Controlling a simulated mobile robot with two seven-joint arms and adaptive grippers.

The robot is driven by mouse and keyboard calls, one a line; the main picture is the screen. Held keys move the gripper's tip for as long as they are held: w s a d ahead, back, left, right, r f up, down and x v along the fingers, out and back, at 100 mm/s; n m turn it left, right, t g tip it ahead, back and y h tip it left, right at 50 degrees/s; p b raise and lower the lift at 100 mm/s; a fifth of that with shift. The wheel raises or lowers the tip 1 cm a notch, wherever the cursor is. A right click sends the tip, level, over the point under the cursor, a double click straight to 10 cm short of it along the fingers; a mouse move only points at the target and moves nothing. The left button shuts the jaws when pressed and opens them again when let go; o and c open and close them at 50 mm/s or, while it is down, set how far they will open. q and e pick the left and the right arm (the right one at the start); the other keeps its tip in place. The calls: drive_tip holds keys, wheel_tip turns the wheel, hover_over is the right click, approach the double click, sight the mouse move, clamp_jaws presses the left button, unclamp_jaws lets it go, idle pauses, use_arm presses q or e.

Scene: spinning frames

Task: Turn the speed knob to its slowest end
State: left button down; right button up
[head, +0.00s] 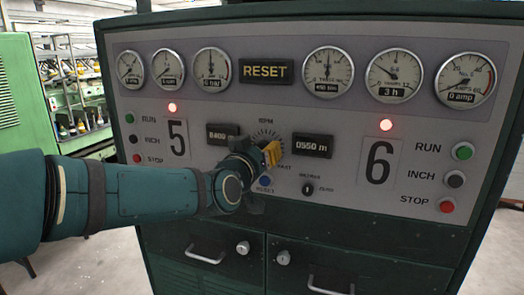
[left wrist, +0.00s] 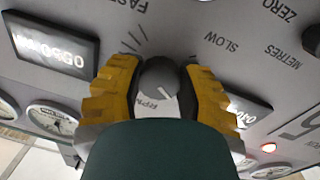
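The speed knob (left wrist: 158,78) is a round grey knob with a white pointer line, between the yellow fingers of my left gripper in the left wrist view. My left gripper (left wrist: 160,85) appears shut on it, one finger against each side. That view is turned over: FAST is at the upper left, SLOW at the upper right, and the pointer line slants to the lower right. In the head view my left gripper (head: 264,155) is at the panel's middle, under the RPM scale (head: 266,135), and hides the knob. My right gripper is not in view.
The grey panel (head: 230,105) carries several gauges, a RESET plate (head: 266,71), and two counters. RUN, INCH and STOP buttons stand at both sides.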

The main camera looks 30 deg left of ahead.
use_arm(q)
drive_tip(key=shift+f+n+b, duration=0.1)
drive_tip(key=shift+n+b, duration=0.3)
drive_tip(key=shift+b, duration=0.25)
drive_tip(key=n+b, duration=0.5)
drive_tip(key=b, duration=0.1)
drive_tip(key=shift+f+n, duration=0.1)
drive_tip(key=shift+n, duration=0.3)
drive_tip(key=n+b, duration=0.2)
drive_tip(key=n, duration=0.2)
drive_tip(key=shift+d+n+y+b, duration=0.1)
drive_tip(key=shift+n+y+b, duration=0.2)
drive_tip(key=shift+y+b, duration=0.1)
drive_tip(key=shift+n+t+b, duration=0.3)
drive_tip(key=shift+n+b, duration=0.7)
drive_tip(key=shift+n, duration=1.5)
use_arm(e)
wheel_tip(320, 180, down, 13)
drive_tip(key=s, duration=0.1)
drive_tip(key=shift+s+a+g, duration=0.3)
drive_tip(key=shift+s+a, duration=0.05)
use_arm(q)
drive_tip(key=shift+r+y, duration=0.2)
drive_tip(key=shift+y, duration=0.1)
drive_tip(key=c, duration=0.5)
unclamp_jaws()
drive_tip(key=shift+w, duration=0.1)
